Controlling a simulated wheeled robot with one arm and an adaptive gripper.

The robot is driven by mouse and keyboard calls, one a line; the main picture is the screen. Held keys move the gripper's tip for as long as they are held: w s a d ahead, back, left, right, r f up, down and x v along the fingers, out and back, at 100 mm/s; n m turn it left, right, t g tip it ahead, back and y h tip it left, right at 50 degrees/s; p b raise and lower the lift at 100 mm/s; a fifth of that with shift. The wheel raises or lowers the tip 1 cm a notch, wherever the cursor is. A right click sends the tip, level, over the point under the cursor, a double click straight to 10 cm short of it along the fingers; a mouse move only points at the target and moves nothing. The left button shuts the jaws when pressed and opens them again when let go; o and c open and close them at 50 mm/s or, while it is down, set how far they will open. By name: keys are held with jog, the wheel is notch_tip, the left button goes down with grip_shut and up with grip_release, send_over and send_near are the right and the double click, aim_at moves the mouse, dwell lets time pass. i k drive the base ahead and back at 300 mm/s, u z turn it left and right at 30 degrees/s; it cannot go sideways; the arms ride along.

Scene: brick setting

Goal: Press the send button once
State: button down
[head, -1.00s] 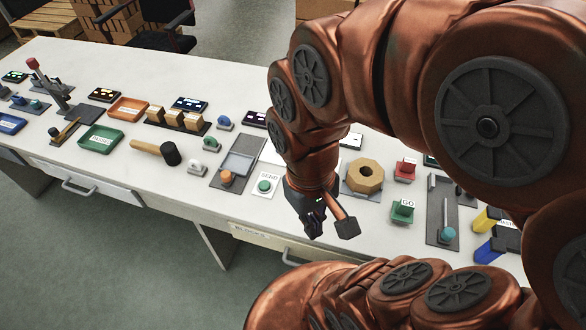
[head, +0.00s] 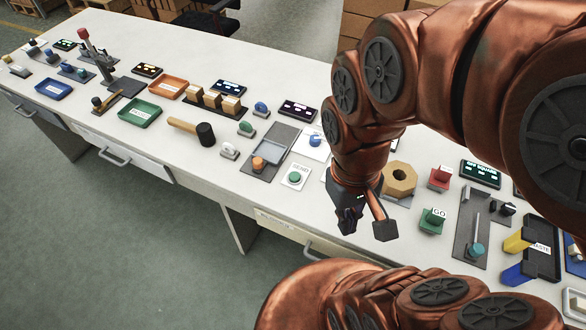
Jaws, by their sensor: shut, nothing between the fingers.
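The send button is a round green button (head: 294,177) on a small white plate (head: 296,186) marked SEND, near the front edge of the table in the head view. My gripper (head: 367,228) hangs to the right of the send plate and in front of the hexagonal wooden nut, pointing down. It is shut and empty, and apart from the button. The button and its label are in plain sight. My arm hides part of the table behind the gripper.
A grey panel with an orange knob (head: 258,163) lies just left of the send plate. A blue button (head: 315,140) stands behind it. A green GO block (head: 433,219) and wooden nut (head: 399,178) are to the right. A mallet (head: 205,135) lies further left.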

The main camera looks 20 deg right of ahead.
aim_at(294, 177)
jog(key=z, duration=0.8)
jog(key=k, duration=0.95)
jog(key=u, duration=1.75)
